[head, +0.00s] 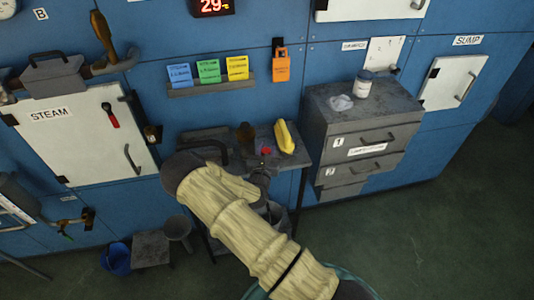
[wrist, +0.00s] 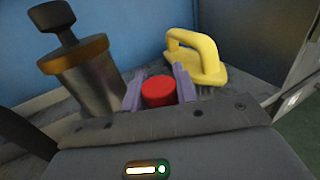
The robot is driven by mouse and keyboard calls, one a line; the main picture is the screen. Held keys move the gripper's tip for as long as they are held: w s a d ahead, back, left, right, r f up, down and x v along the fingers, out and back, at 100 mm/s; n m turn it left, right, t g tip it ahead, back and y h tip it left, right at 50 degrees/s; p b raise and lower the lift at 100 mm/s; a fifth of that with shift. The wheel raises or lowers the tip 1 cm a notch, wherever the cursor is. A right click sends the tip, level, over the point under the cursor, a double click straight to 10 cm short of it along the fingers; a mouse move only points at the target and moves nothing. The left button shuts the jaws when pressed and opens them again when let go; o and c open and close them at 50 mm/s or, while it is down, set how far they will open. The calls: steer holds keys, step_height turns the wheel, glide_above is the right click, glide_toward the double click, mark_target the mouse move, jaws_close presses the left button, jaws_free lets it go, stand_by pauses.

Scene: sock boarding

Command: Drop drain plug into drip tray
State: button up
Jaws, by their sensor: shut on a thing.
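A red round piece (wrist: 158,91), which I take to be the drain plug, sits between the two purple fingers of my gripper (wrist: 158,80) in the wrist view. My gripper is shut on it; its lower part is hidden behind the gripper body. In the head view the red piece (head: 266,151) shows small above the side table, beyond my sleeved arm. Whether it touches the tabletop cannot be told. I cannot identify the drip tray with certainty; a grey box-like thing (head: 150,248) stands on the floor at the lower left.
A metal canister with a brass-coloured rim (wrist: 90,82) stands close left of my gripper. A yellow-handled brush (wrist: 200,60) lies just beyond, to the right. A grey drawer cabinet (head: 345,135) stands right of the table. A blue bucket (head: 116,259) is on the floor.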

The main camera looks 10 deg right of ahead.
steer(key=shift+f, duration=1.1)
steer(key=shift+f, duration=0.1)
steer(key=o, duration=1)
steer(key=shift+c, duration=0.2)
steer(key=b+v, duration=0.2)
steer(key=v, duration=1)
